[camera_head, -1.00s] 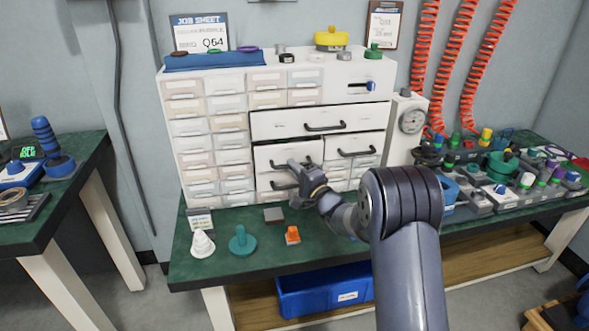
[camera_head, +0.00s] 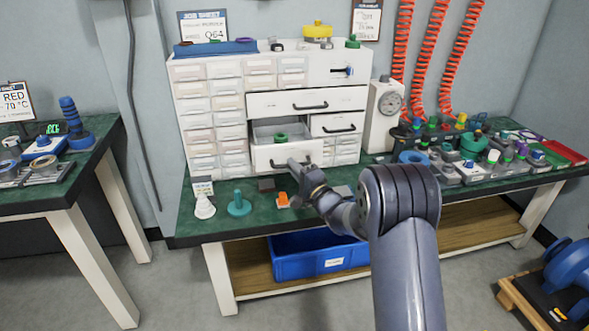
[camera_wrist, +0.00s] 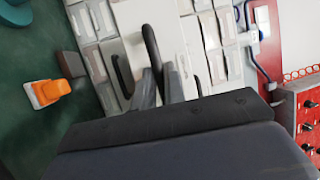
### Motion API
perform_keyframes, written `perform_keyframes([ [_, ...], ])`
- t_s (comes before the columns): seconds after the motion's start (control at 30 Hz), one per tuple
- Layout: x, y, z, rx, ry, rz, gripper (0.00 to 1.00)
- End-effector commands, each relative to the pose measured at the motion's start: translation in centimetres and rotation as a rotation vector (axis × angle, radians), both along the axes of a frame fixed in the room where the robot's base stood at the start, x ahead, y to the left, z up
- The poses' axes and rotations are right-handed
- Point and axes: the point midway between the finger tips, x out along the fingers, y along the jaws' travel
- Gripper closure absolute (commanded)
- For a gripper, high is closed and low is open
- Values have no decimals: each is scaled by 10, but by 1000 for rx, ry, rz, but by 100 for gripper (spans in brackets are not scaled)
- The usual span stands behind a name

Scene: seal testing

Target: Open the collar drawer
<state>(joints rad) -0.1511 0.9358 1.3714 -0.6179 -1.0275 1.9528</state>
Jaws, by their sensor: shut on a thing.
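The pulled-out drawer (camera_head: 268,158) is in the lower middle of the white cabinet (camera_head: 338,62). It has a white front, and a green ring-shaped part (camera_head: 281,138) shows inside its grey tray. My gripper (camera_head: 300,166) is at the right part of this drawer's front, shut on its black handle. In the wrist view the two grey fingers (camera_wrist: 160,88) stand on either side of the black handle bar (camera_wrist: 151,45). My gripper hides part of the handle in the head view.
A wide drawer (camera_head: 285,105) above and a smaller one (camera_head: 325,124) at the right look closed. A white cone (camera_head: 204,208), a teal peg base (camera_head: 239,206) and an orange-topped block (camera_head: 282,200) stand on the green bench below the drawer. A gauge (camera_head: 390,104) stands right of the cabinet.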

Motion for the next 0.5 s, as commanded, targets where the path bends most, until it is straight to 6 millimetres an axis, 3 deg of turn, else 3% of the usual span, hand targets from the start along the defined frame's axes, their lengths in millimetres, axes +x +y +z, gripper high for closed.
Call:
perform_keyframes([
  [0.2, 0, 0, -1, -1, 2, -1, 100],
  [0.23, 0, 0, -1, -1, 2, -1, 87],
  [0.5, 0, 0, 0, -1, 1, 0, 67],
])
